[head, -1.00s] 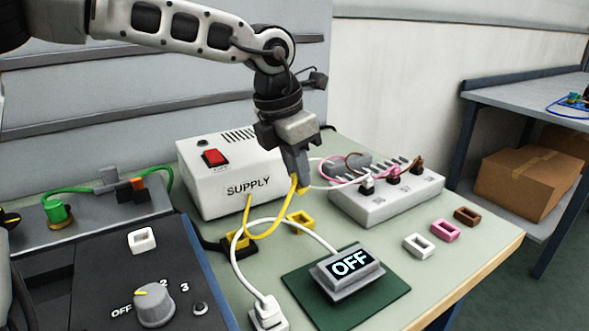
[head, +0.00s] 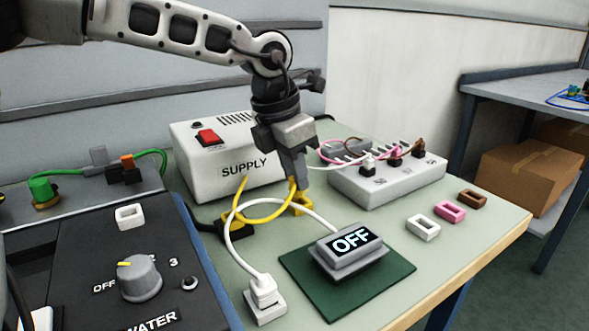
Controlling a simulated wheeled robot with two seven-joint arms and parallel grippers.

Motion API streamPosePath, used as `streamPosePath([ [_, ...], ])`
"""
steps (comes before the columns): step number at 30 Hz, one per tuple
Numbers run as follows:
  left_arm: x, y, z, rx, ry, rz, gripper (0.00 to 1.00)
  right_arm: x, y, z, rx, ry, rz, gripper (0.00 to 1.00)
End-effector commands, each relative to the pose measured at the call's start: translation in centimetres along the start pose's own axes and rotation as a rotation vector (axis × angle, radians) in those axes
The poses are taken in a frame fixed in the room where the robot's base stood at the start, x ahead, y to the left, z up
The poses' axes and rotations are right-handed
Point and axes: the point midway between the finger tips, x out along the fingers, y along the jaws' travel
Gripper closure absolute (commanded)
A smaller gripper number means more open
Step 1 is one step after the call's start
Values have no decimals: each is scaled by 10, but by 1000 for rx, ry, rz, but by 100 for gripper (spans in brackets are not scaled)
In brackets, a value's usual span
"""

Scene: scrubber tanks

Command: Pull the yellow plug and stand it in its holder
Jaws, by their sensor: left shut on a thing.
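My left gripper (head: 298,182) is shut on the yellow plug (head: 294,191), pointing down at the middle of the table. The plug is mostly hidden by the fingers, and its yellow cable (head: 262,219) loops left toward the supply box. The yellow holder (head: 303,208) is on the table directly under the gripper. The plug's lower end overlaps the holder in the head view; I cannot tell whether it is inside or just above. My right gripper is not in view.
The white SUPPLY box (head: 223,165) stands behind left. A grey strip (head: 388,181) with several plugs is to the right. White, pink (head: 450,211) and brown holders lie at the right. The OFF display (head: 348,249) on a green mat and a white plug (head: 264,293) are in front.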

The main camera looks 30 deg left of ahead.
Motion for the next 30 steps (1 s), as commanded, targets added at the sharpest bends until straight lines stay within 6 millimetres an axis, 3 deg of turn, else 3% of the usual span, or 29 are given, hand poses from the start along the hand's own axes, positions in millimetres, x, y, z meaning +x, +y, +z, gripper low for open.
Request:
streamPosePath([
  [30, 3, 0, 0, -1, 0, 0, 98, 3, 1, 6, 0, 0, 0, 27],
])
